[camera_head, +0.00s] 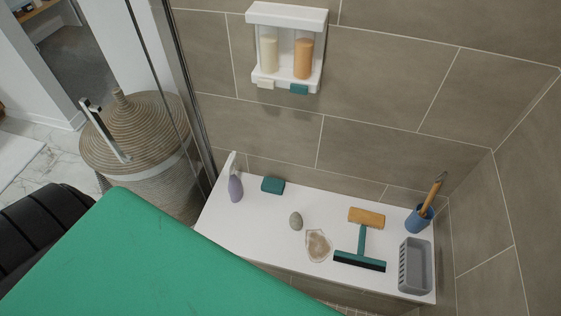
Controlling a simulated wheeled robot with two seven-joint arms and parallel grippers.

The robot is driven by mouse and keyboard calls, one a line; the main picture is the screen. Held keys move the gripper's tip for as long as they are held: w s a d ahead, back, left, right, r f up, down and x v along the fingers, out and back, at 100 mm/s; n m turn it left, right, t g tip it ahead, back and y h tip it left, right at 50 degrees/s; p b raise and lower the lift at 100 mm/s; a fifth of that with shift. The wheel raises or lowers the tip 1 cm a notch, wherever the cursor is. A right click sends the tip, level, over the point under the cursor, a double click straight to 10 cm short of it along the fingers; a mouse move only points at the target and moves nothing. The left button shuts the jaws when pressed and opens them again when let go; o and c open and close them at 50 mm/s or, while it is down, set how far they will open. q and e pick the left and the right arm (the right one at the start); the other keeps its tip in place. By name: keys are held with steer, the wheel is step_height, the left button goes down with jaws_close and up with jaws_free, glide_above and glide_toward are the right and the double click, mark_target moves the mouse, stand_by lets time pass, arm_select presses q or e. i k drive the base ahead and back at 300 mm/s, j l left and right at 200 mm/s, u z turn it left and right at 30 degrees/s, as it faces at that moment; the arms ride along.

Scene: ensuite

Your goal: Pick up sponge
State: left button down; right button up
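A small teal block (273,185), which looks like a sponge, lies on the white ledge (260,215) near its back edge. A tan-orange block (366,218) with rounded edges lies farther right on the ledge, above the head of the squeegee; it could also be a sponge or a brush, and I cannot tell which. Both blocks are uncovered from above. Neither of my grippers shows in the head view.
On the ledge are a purple spray bottle (235,187), grey stone (296,221), shell-like dish (318,245), teal squeegee (361,242), blue cup with brush (419,217) and grey basket (415,266). A dispenser (286,47) hangs above. A wicker basket (140,130) stands left beyond glass.

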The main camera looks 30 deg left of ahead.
mark_target(271, 185)
steer(key=u, duration=0.95)
steer(key=k+j, duration=0.05)
